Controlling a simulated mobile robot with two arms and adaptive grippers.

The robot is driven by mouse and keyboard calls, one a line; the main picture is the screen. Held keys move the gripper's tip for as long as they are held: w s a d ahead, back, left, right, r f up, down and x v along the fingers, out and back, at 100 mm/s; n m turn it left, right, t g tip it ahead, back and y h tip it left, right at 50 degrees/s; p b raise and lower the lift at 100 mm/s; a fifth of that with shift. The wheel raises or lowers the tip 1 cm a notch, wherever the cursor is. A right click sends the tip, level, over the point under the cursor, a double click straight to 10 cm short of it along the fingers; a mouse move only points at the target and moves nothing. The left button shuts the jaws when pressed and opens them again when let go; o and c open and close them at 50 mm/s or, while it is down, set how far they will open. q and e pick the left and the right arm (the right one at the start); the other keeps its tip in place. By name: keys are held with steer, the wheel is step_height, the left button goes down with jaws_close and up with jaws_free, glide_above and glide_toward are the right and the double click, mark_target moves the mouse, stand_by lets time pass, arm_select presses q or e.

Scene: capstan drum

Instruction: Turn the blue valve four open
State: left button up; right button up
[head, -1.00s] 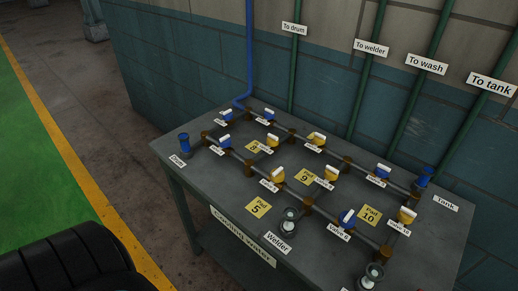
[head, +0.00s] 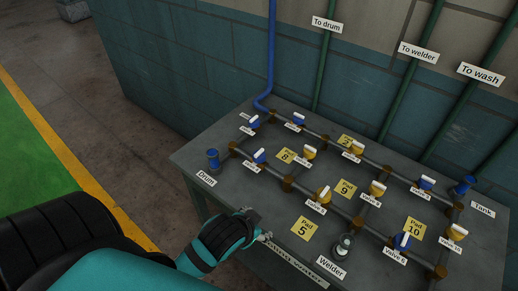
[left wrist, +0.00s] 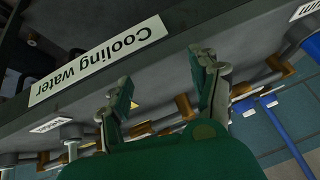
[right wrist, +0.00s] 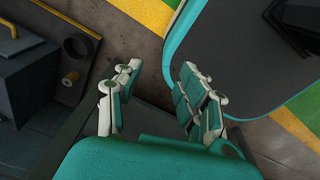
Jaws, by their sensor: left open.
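A pipe manifold on a grey table carries several blue valves with white handles. Most small number labels are too blurred to tell which is valve four. My left gripper (head: 262,226) is at the table's front edge, apart from the valves. In the left wrist view (left wrist: 162,78) its fingers are open and empty. My right gripper (right wrist: 158,84) is open and empty, away from the manifold.
Yellow valves (head: 324,196) stand between the blue ones. Yellow pad plates (head: 304,229) lie on the table (head: 270,198). A gauge-like Welder fitting (head: 343,246) stands near the front. A blue pipe (head: 271,55) rises behind, by the wall. Open floor lies left of the table.

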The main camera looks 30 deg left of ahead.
arm_select(q)
steer(key=w+r+t, duration=0.1)
steer(key=w, duration=0.1)
steer(key=w+r+t, duration=0.1)
steer(key=w, duration=0.2)
steer(key=w+a+r+t, duration=0.1)
steer(key=w+r, duration=0.1)
steer(key=shift+w+r, duration=0.1)
steer(key=shift+w, duration=0.05)
steer(key=w+d+r+m+t+h, duration=0.25)
steer(key=w+r+t, duration=0.3)
steer(key=r, duration=0.35)
steer(key=w+d+r+m+t+h, duration=0.1)
steer(key=w+d+r+m+t, duration=0.1)
steer(key=w+r+m+t, duration=0.5)
steer(key=s+d+r+m+g+h, duration=0.3)
steer(key=d+r+m+g+h, duration=0.7)
steer(key=d+m+g+h, duration=0.55)
steer(key=m+g+y, duration=0.3)
steer(key=g+y, duration=0.4)
steer(key=y, duration=1.1)
glide_toward(259, 152)
steer(key=shift+h, duration=0.3)
step_height(259, 152, down, 9)
steer(key=p, duration=0.4)
steer(key=shift+f, duration=0.55)
arm_select(e)
steer(key=r, duration=0.4)
steer(key=shift+a, duration=0.35)
